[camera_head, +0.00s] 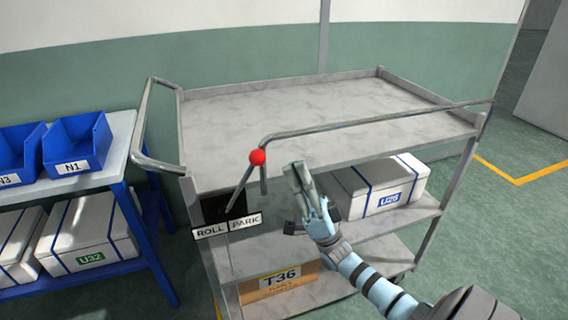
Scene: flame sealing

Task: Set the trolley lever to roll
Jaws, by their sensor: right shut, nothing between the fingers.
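The grey trolley (325,98) stands in front of me. Its lever has a red ball knob (257,157) on a thin metal stem (239,189). The stem rises from a dark plate above the ROLL label (210,230) and the PARK label (245,221). The lever leans to the right, its knob over the PARK side. My right gripper (297,167) is shut and empty. It is to the right of the knob and a little lower in the picture, with a visible gap between them. My left gripper is not in view.
The trolley's handle rail (375,122) runs just behind and right of the knob. A white U25 case (385,184) is on the middle shelf and a T36 carton (279,283) on the lower one. A blue-framed rack (150,240) with blue bins (78,143) stands left.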

